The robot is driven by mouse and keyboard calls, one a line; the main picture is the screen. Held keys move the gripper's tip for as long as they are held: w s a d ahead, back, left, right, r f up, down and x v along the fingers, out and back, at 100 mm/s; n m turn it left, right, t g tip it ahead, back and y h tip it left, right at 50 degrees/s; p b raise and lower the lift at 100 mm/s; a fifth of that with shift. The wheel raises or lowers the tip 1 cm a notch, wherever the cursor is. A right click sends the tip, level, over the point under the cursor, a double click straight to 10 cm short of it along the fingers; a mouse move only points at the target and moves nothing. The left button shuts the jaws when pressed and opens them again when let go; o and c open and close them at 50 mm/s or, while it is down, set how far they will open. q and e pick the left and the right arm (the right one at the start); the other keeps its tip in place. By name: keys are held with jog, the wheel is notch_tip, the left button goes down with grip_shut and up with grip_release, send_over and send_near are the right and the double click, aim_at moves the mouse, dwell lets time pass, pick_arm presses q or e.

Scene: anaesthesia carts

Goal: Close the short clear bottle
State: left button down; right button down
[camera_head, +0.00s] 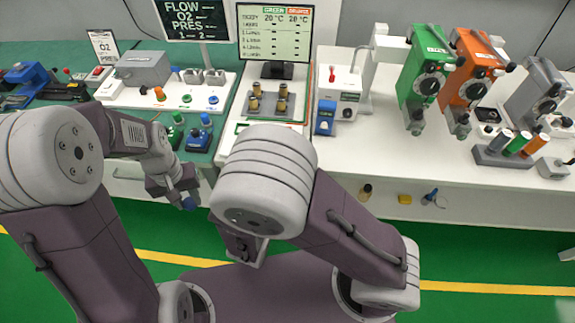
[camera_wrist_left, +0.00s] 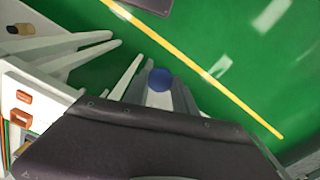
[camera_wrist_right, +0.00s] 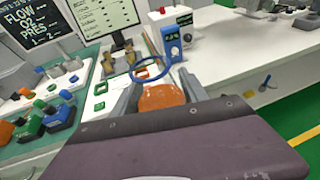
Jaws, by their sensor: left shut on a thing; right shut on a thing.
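My left gripper (camera_head: 188,200) hangs in front of the work surface, shut on a small blue round thing that looks like a cap (camera_wrist_left: 160,79). In the left wrist view the left gripper (camera_wrist_left: 160,92) has it between its fingers over the green floor. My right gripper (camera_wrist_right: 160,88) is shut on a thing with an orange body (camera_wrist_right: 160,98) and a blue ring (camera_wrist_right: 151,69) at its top. It may be the short clear bottle, but I cannot be sure. In the head view my right arm hides this thing. The two held things are apart.
The teal bench (camera_head: 190,150) carries blue and green connectors. The white table (camera_head: 370,150) carries a green vaporizer (camera_head: 425,70), an orange vaporizer (camera_head: 470,75) and a blue meter (camera_head: 325,117). A yellow block (camera_head: 405,198) lies lower, in front. Open green floor lies before the benches.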

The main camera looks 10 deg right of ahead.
pick_arm(q)
jog(key=w+d+r, duration=0.3)
jog(key=d+r, duration=0.2)
jog(key=r, duration=0.4)
jog(key=s+d+r+m, duration=0.2)
jog(key=d+r, duration=0.4)
jog(key=d, duration=0.4)
jog(key=s+d+r+m, duration=0.2)
jog(key=d+r+m, duration=0.2)
jog(key=d+r, duration=0.3)
jog(key=d, duration=0.3)
jog(key=shift+s+d+m, duration=0.15)
jog(key=shift+d+m, duration=0.15)
jog(key=shift+m, duration=0.1)
jog(key=shift+f, duration=1.95)
jog(key=shift+f, duration=0.9)
jog(key=shift+f, duration=0.6)
